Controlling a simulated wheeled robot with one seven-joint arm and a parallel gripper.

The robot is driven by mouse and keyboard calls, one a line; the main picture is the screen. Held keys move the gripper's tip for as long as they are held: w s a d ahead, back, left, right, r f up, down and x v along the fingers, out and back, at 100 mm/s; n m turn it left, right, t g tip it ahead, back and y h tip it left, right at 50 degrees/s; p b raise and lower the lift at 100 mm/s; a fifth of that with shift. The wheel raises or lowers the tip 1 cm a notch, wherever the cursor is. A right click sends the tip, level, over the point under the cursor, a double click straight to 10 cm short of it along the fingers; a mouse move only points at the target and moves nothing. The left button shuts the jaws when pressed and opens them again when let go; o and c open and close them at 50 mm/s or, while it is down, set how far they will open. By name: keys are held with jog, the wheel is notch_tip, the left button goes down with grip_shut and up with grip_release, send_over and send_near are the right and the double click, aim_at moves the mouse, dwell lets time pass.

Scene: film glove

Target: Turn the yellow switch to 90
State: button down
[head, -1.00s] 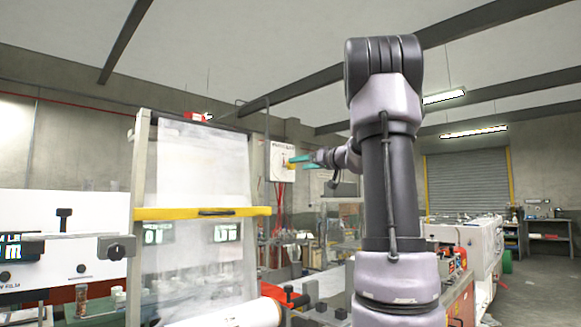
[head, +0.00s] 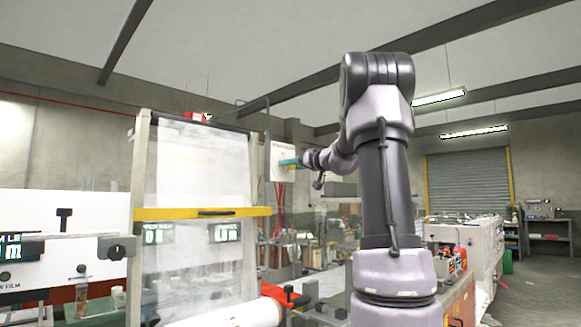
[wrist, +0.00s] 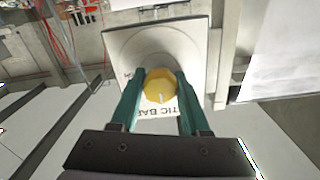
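The yellow switch (wrist: 160,86) is a round knob with a small pale mark at its lower edge in the wrist view. It sits on a white panel (wrist: 122,46) with a grey round area and partly hidden black lettering. My gripper (wrist: 159,82) has two teal fingers, one on each side of the knob. They look parted at about the knob's width, and I cannot tell whether they touch it. In the head view the gripper (head: 290,162) is at the white box on the wall, and its fingers hide the knob there.
Red cables (head: 279,200) hang below the box. A clear machine guard with a yellow bar (head: 180,213) stands left of the arm. In the wrist view, cables and a grey post lie left and right of the panel.

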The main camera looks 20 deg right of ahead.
jog(key=shift+m, duration=0.4)
jog(key=m, duration=0.3)
jog(key=shift+m, duration=0.4)
jog(key=m, duration=0.4)
jog(key=shift+m, duration=0.3)
jog(key=m, duration=0.4)
jog(key=shift+m, duration=2.3)
jog(key=shift+f, duration=0.1)
jog(key=shift+c, duration=1.9)
grip_release()
